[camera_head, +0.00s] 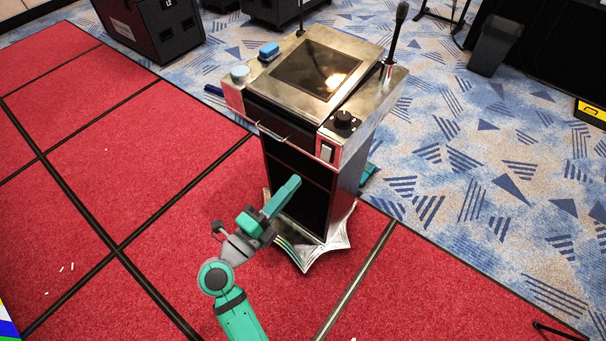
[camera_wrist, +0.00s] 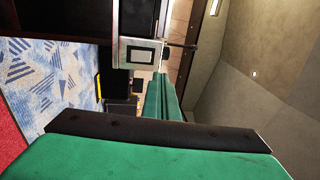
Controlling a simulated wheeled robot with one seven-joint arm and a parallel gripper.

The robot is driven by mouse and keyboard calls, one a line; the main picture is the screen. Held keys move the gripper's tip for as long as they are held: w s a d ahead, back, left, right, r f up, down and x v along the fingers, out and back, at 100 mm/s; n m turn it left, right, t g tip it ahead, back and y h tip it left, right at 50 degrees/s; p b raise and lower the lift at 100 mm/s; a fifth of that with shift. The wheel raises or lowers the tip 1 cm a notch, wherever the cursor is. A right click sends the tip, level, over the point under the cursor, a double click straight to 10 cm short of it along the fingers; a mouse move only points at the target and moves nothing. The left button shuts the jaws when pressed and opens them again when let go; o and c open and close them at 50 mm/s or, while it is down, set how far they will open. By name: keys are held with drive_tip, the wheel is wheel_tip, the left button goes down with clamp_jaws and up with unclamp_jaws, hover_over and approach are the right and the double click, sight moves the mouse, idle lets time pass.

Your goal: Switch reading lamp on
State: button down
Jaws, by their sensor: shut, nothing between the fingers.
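A metal-topped lectern (camera_head: 352,186) stands in the middle of the head view. A pale rocker switch (camera_head: 326,152) sits on its front right face, below a black knob (camera_head: 343,121). In the wrist view the switch (camera_wrist: 141,56) shows sideways in a dark frame. A stalk with a thick black head (camera_head: 397,30) rises at the back right, and a thinner stalk (camera_head: 300,17) at the back left; I cannot tell which is the reading lamp or whether it is lit. My gripper (camera_head: 293,184) is shut and empty, in front of the lectern and below the switch, apparently apart from it.
A blue block (camera_head: 269,51) and a pale round object (camera_head: 240,74) lie on the lectern's left top. A handle (camera_head: 272,131) juts from its front. Black cases (camera_head: 160,27) stand at the back left, a dark bin (camera_head: 495,45) at the right. Open carpet surrounds the lectern.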

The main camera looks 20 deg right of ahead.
drive_tip(key=shift+s+a+r, duration=0.15)
drive_tip(key=shift+s+a, duration=0.45)
drive_tip(key=shift+a, duration=0.35)
drive_tip(key=s+a+n+t+y, duration=0.25)
drive_tip(key=s+n+t, duration=0.55)
drive_tip(key=s+n, duration=0.4)
drive_tip(key=s+a+f+n+g+y, duration=0.1)
drive_tip(key=s+f+n+g+y, duration=0.1)
drive_tip(key=s+f+n+y, duration=0.4)
drive_tip(key=s+a+f+n+g+y, duration=0.2)
drive_tip(key=s+f+n+y, duration=0.4)
drive_tip(key=s+n, duration=0.3)
drive_tip(key=shift+s+a+f+n+g+y, duration=0.25)
drive_tip(key=shift+s+f+n+g+y, duration=0.15)
drive_tip(key=shift+n, duration=0.3)
drive_tip(key=shift+r, duration=0.1)
